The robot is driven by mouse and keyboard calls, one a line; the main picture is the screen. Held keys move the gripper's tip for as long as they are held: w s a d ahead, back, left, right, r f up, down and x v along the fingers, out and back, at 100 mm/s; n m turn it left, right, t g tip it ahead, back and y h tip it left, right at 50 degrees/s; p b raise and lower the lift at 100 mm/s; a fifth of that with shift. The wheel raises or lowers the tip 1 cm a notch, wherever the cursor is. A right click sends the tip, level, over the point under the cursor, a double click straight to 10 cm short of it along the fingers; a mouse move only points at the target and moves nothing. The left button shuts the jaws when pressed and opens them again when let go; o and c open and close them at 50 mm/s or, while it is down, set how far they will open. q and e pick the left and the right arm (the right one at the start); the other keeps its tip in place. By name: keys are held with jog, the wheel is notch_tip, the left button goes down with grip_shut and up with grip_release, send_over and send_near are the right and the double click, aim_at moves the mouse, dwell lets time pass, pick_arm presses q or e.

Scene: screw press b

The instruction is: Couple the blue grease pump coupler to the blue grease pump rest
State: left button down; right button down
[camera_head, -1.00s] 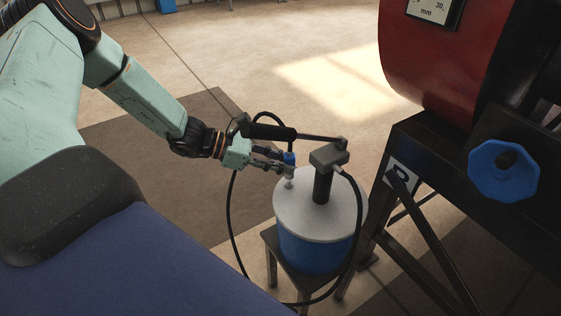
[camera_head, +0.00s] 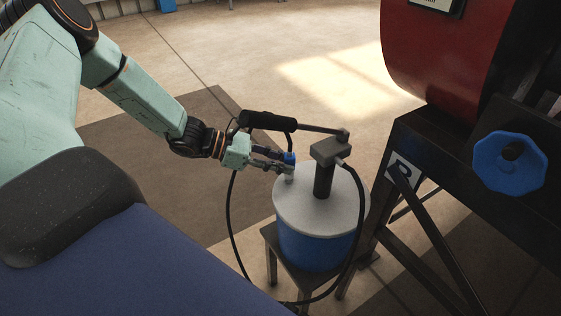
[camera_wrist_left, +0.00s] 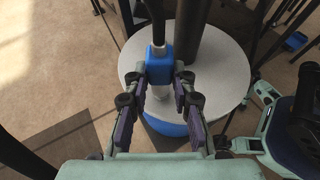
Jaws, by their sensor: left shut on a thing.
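The blue grease pump coupler (camera_head: 289,158) is a small blue block on the black hose. My left gripper (camera_head: 284,167) is shut on it; in the left wrist view the fingers (camera_wrist_left: 160,94) flank the blue coupler (camera_wrist_left: 160,66). The rest is a pale upright post (camera_head: 289,178) on the pump's round lid, directly below the coupler. The coupler looks upright and in line with it; I cannot tell whether it is seated. My right gripper (camera_wrist_left: 250,118) seems to show at the right of the left wrist view, its fingers apart and empty.
The blue drum (camera_head: 318,248) with its grey lid (camera_head: 335,215) stands on a stool. The pump post (camera_head: 323,180), handle (camera_head: 268,121) and looping hose (camera_head: 357,220) are close to my left gripper. The red and black press (camera_head: 430,50) with a blue knob (camera_head: 508,163) is on the right.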

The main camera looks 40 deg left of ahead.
pick_arm(q)
jog(key=shift+s+a+f+b, duration=0.1)
jog(key=shift+s+f+b, duration=0.15)
jog(key=shift+f+b, duration=0.3)
jog(key=c, duration=1.4)
grip_release()
jog(key=o, duration=0.4)
jog(key=shift+w, duration=0.1)
jog(key=shift+c, duration=0.2)
jog(key=shift+r, duration=0.1)
